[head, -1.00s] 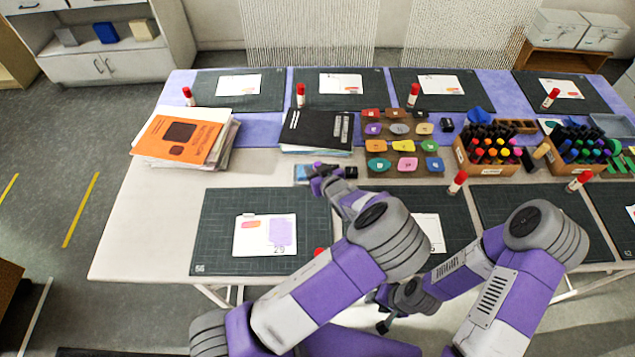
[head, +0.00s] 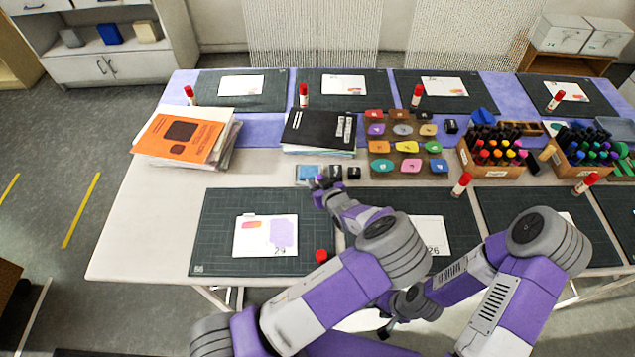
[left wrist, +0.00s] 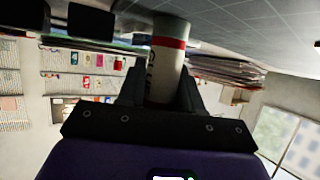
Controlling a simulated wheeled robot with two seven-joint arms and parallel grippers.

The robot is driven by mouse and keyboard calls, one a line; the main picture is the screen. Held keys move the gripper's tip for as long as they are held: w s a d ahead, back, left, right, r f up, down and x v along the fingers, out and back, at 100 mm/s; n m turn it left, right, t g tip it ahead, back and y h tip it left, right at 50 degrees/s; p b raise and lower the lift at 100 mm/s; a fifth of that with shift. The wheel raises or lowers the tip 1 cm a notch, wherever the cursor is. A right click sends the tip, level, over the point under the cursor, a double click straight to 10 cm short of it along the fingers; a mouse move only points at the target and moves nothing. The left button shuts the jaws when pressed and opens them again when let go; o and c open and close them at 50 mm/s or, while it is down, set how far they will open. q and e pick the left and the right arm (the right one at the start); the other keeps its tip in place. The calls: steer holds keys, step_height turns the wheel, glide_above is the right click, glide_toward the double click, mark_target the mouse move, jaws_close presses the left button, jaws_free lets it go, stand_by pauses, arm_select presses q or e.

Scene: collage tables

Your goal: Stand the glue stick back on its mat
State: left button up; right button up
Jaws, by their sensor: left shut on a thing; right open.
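In the left wrist view the glue stick (left wrist: 168,50), white with a red band, is held between the jaws of my left gripper (left wrist: 160,92). Its white end points to the top of that view, near the dark gridded surface. In the head view my left gripper (head: 320,186) is at the upper right corner of the front left mat (head: 215,220), and its wrist hides the glue stick. I cannot tell whether the stick touches the mat. My right gripper (head: 386,328) is open and empty low in the head view, in front of the table.
A small red object (head: 321,256) stands at that mat's right edge, close to my left arm. A black book stack (head: 318,130) and orange-topped papers (head: 180,140) lie further back. Bare table lies left of the mat.

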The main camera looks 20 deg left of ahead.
arm_select(q)
steer(key=shift+s+f, duration=0.15)
steer(key=shift+f, duration=0.5)
jaws_close()
steer(key=o, duration=0.7)
jaws_free()
steer(key=shift+f, duration=0.1)
steer(key=shift+o, duration=1.3)
steer(key=shift+r, duration=0.2)
steer(key=shift+w+r, duration=0.2)
steer(key=shift+r, duration=0.25)
steer(key=p+v, duration=0.3)
steer(key=v, duration=0.9)
steer(key=shift+r, duration=0.2)
